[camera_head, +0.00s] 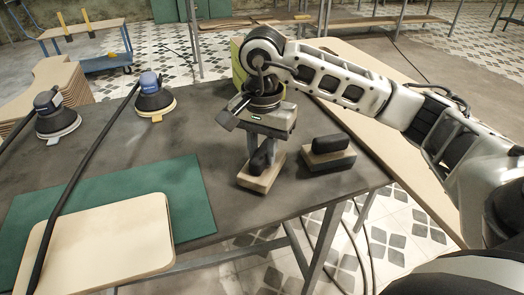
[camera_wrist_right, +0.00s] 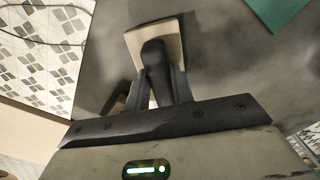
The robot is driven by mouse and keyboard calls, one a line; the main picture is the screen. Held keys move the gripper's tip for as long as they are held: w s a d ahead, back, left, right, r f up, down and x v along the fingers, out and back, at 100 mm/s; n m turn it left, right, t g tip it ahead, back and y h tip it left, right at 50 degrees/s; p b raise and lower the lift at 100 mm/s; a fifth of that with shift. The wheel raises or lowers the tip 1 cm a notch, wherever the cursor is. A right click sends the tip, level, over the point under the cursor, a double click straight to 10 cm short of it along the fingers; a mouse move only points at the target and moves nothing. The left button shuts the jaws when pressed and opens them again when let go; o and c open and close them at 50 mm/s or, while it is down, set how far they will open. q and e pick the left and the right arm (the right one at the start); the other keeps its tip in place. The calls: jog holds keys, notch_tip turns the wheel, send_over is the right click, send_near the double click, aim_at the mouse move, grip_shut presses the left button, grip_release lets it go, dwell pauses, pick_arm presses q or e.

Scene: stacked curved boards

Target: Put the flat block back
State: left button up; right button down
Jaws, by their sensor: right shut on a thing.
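A flat block (camera_head: 259,178) with a pale wooden base and a black grip on top is at the right part of the dark table (camera_head: 225,125). My right gripper (camera_head: 264,152) points down from above and is shut on its black grip. The block also shows in the right wrist view (camera_wrist_right: 172,38), with the fingers on both sides of the grip. I cannot tell whether its base touches the table. A second similar block (camera_head: 328,158) lies just right of it. My left gripper is not in view.
A green mat (camera_head: 185,190) and a pale rounded board (camera_head: 105,240) lie at the left front. Two round sanders (camera_head: 153,98) (camera_head: 56,118) with black hoses stand behind them. Stacked curved boards (camera_head: 62,78) are at the far left. The table's right edge is close to the second block.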

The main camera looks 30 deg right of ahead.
jog(key=shift+f, duration=0.35)
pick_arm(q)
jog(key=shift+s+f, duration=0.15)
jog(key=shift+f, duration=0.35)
pick_arm(e)
jog(key=shift+f, duration=0.2)
jog(key=c, duration=1.2)
grip_release()
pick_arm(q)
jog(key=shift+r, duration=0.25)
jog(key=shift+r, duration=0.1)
